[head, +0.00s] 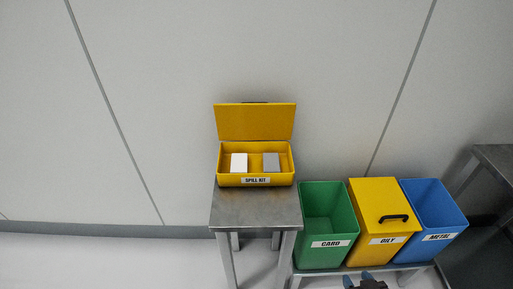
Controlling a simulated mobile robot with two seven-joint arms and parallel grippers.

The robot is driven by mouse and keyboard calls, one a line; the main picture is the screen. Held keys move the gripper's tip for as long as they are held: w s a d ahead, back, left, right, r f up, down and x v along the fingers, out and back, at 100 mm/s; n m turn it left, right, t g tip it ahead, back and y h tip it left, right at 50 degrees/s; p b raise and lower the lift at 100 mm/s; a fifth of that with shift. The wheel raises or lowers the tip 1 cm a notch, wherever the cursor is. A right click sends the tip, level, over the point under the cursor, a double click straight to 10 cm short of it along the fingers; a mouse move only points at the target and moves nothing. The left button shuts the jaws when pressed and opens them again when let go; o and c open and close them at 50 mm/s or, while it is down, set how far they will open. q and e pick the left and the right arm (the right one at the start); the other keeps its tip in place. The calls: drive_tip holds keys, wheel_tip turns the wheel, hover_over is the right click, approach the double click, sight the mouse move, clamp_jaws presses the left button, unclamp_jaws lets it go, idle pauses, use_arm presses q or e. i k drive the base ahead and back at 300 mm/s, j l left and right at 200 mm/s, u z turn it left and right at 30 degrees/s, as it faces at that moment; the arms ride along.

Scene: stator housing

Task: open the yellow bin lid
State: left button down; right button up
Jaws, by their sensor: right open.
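The yellow bin (369,249) stands in the middle of a row of bins at the lower right and carries a label reading OILY. Its yellow lid (375,197) is closed over the top. A black handle (394,218) sits on the lid near its front right. My right gripper (358,279) shows at the bottom edge, just below the front of the yellow bin and apart from the handle. It is open and I see nothing in it. Most of it is cut off by the frame. My left gripper is not in view.
A green bin (342,213) labelled CARD and a blue bin (440,205) labelled METAL stand open on either side, close against the yellow bin. All rest on a low metal stand. A metal table (255,208) at left bears an open yellow spill kit box (226,181). A wall is behind.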

sight(383, 206)
drive_tip(key=z, duration=1.35)
